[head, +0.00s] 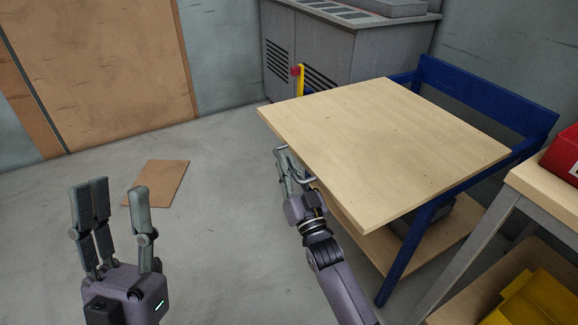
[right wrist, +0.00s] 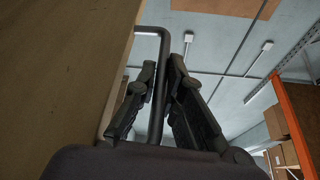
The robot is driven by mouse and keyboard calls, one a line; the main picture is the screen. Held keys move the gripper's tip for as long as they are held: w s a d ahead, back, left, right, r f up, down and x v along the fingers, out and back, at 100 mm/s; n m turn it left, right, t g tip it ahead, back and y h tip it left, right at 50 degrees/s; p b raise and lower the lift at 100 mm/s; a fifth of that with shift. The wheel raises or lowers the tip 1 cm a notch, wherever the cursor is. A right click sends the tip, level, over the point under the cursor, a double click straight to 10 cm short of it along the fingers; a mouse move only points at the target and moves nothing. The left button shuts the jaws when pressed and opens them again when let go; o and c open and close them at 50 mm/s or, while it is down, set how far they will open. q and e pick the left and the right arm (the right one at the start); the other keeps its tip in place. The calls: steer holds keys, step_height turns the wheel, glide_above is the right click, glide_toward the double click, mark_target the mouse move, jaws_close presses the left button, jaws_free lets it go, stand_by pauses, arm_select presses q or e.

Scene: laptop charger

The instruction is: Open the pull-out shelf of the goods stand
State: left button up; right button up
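The goods stand has a blue frame (head: 423,225), a pale wooden top (head: 385,140) and a lower wooden board (head: 440,250), partly hidden under the top. A bar handle (right wrist: 160,32) juts from a wooden board (right wrist: 65,70) in the right wrist view. In the head view the handle lies below the top's left edge; which board bears it is hard to tell. My right gripper (head: 287,165) is at this handle, its fingers (right wrist: 165,85) closed in on both sides of the bar. My left gripper (head: 115,215) is raised, open and empty, away from the stand.
A grey cabinet (head: 330,50) with a red-and-yellow switch stands behind the stand. Another table (head: 545,185) with a red box (head: 565,155) and a yellow bin (head: 535,300) is at the right. A brown flat board (head: 160,183) lies on the otherwise clear floor to the left.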

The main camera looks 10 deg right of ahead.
steer(key=o, duration=0.5)
steer(key=shift+c, duration=0.2)
steer(key=v, duration=1.2)
